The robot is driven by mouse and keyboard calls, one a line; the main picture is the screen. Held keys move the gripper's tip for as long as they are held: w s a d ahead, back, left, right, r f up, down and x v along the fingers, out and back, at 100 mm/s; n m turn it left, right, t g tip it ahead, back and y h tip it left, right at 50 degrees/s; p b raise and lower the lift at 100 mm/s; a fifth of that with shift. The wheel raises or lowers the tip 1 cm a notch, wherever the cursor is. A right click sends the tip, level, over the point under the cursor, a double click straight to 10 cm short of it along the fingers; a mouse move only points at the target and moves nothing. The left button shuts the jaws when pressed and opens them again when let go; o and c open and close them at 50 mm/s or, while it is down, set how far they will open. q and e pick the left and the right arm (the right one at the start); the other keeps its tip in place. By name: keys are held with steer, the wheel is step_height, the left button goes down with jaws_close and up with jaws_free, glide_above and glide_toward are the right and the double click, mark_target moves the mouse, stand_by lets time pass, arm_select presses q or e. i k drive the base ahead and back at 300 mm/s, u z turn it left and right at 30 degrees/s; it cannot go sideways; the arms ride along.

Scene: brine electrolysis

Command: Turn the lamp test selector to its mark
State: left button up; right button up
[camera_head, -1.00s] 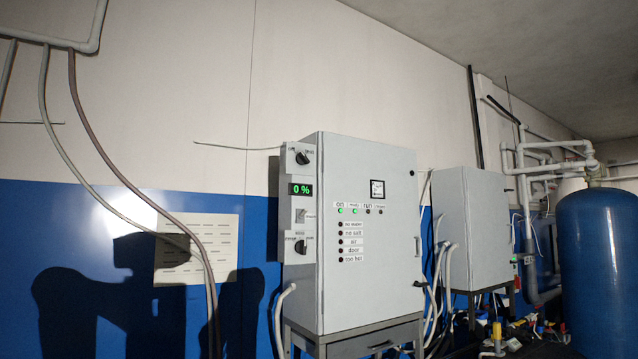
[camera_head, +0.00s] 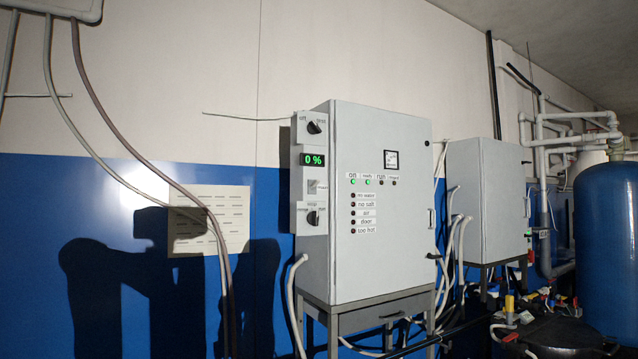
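The grey control cabinet (camera_head: 380,230) stands on a metal frame near the middle of the view. A narrow side panel on its left carries two black rotary knobs. The upper knob (camera_head: 314,127) sits between small labels that seem to read "off" and "test", so it looks like the lamp test selector; its exact pointing is too small to tell. The lower knob (camera_head: 312,218) has several labels, too small to read surely. Neither of my grippers is in view, and nothing touches the knobs.
A green display (camera_head: 312,160) reads 0 %, above a small switch (camera_head: 312,187). Two green lamps are lit on the door; a column of lamps below is dark. A second cabinet (camera_head: 490,200), a blue tank (camera_head: 605,250) and pipes stand right. Hoses hang left.

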mark_target(312, 128)
steer(key=z, duration=1.4)
steer(key=i, duration=3.45)
steer(key=u, duration=4)
steer(key=i, duration=0.5)
steer(key=u, duration=0.05)
